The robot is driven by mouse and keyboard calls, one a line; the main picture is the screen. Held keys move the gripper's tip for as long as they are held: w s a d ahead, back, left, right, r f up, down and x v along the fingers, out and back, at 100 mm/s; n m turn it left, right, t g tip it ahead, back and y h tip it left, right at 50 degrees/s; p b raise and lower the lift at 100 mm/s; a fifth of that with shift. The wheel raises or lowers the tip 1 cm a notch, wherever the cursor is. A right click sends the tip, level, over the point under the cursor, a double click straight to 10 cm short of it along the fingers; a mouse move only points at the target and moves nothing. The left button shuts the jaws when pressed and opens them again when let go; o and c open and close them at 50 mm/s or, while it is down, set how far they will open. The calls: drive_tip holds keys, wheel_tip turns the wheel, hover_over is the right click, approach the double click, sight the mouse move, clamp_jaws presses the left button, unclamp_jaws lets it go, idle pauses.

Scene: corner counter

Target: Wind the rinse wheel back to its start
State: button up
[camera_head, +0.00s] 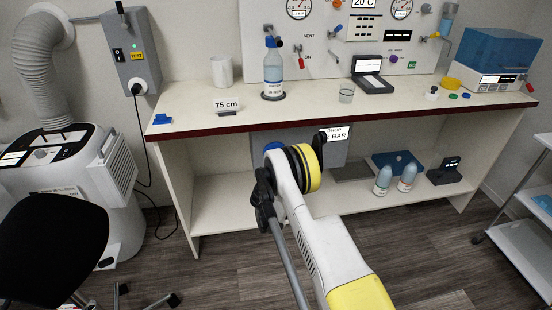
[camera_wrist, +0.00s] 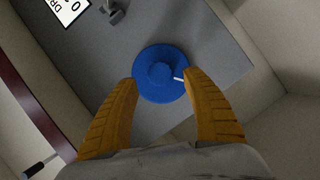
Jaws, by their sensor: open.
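The rinse wheel appears to be the round blue knob (camera_wrist: 158,60) on a grey panel (camera_wrist: 205,30) in the wrist view. It has a raised hub and a short white mark toward its right edge. My gripper (camera_wrist: 162,78) is open, its two orange fingers reaching to either side of the wheel's lower half. I cannot tell whether the fingertips touch the rim. In the head view, a bit of blue (camera_head: 272,146) shows beside my wrist under the counter, and my arm hides most of that spot. The fingers cannot be made out there.
The counter (camera_head: 200,118) with its dark red front edge lies above my wrist. Two bottles (camera_head: 383,179), a blue item (camera_head: 395,161) and a dark device (camera_head: 445,170) stand on the lower shelf to the right. A black chair (camera_head: 50,245) is at left, a trolley (camera_head: 520,255) at right.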

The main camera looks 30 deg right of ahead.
drive_tip(key=v, duration=0.8)
